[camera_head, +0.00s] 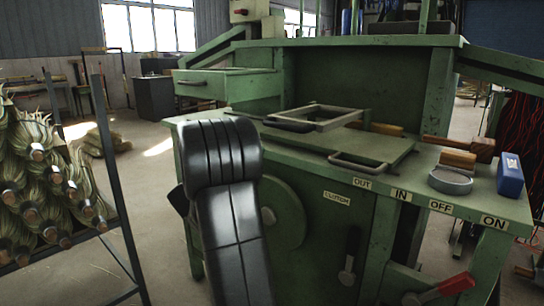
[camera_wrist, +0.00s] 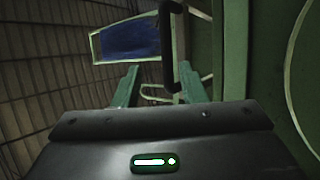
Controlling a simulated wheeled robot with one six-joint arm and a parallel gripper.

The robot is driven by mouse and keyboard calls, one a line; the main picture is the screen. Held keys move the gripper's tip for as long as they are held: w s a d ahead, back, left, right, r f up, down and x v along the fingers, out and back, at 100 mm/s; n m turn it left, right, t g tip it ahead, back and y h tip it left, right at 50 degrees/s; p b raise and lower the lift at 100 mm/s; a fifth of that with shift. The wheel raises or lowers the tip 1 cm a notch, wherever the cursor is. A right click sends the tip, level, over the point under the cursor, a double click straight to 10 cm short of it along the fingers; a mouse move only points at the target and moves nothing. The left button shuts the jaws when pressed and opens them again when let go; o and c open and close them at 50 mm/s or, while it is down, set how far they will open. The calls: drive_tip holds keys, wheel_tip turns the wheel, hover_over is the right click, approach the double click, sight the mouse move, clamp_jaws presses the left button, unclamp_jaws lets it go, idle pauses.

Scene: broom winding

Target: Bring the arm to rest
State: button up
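My black arm (camera_head: 228,205) rises in the front middle of the head view, before the green workbench machine (camera_head: 300,200). My gripper does not show clearly in that view; the arm and the bench hide it. In the wrist view, my gripper (camera_wrist: 157,82) shows beyond the black housing with its green light. Its two greenish fingers stand apart with nothing held between them. A black bar handle (camera_wrist: 168,50) lies beyond the fingers, near the right one; I cannot tell how far off it is.
On the bench are a metal frame (camera_head: 318,117), a grey ring (camera_head: 450,180), a blue block (camera_head: 510,175) and a wooden piece (camera_head: 458,158). A red-handled lever (camera_head: 455,284) juts out at the lower right. A rack of fibre bundles (camera_head: 40,190) stands left. Floor shows between rack and bench.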

sight(282, 127)
drive_tip(key=x, duration=0.3)
drive_tip(key=b+x, duration=0.1)
drive_tip(key=x, duration=0.6)
drive_tip(key=shift+w+d+f+b, duration=0.1)
drive_tip(key=shift+w+d+b, duration=0.05)
drive_tip(key=shift+d+b, duration=0.25)
drive_tip(key=shift+w+d+r, duration=0.15)
drive_tip(key=shift+d+r, duration=0.15)
drive_tip(key=shift+d, duration=0.05)
drive_tip(key=shift+r, duration=0.15)
